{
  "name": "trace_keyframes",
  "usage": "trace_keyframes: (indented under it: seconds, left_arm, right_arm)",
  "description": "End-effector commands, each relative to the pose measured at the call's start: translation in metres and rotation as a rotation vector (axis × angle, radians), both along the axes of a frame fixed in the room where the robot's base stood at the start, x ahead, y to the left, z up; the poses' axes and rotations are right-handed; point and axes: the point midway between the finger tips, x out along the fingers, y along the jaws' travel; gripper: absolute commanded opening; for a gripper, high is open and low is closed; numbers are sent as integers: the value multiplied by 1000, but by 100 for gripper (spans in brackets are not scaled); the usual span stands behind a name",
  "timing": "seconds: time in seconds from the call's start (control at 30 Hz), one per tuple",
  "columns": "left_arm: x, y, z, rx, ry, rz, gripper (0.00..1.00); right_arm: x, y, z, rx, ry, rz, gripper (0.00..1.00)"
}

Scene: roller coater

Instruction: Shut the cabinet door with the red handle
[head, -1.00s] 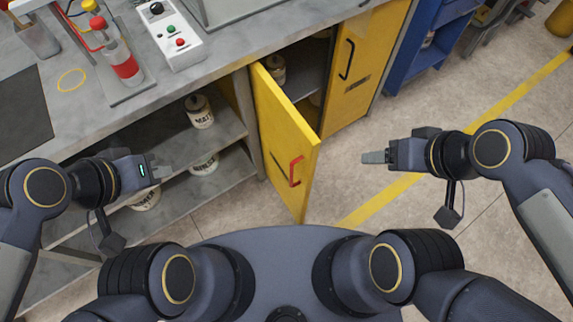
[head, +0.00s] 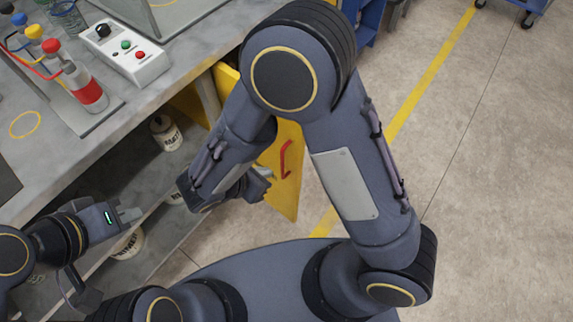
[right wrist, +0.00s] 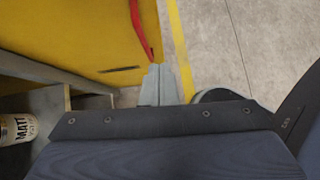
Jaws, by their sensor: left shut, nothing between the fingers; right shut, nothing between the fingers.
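The yellow cabinet door (head: 289,190) stands open, its face with the red handle (head: 285,160) towards me. My right arm hides its upper part and the cabinet opening. My right gripper (head: 264,176) is shut and empty, on the handle side of the door, just left of the handle. In the right wrist view, the closed fingertips (right wrist: 158,84) lie just below the red handle (right wrist: 138,28), near the edge of the yellow door (right wrist: 75,35); I cannot tell whether they touch it. My left gripper (head: 130,215) is shut and empty beside the open shelves.
Paint cans (head: 166,134) stand on the shelves below, close to my left gripper.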

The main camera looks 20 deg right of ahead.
Motion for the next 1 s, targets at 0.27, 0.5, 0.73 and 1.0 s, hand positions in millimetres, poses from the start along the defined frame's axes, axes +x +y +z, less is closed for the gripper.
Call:
trace_keyframes:
  seconds: [0.27,0.5,0.73,1.0]
  left_arm:
    - [0,0,-2,0,0,0,0]
    - [0,0,-5,0,0,0,0]
    - [0,0,-3,0,0,0,0]
    - [0,0,0,0,0,0,0]
  right_arm:
    - [7,-2,-21,-39,3,57,0]
    - [27,-32,-57,-39,5,53,0]
    - [47,-61,-78,-34,1,52,0]
    - [62,-82,-78,-34,2,54,0]
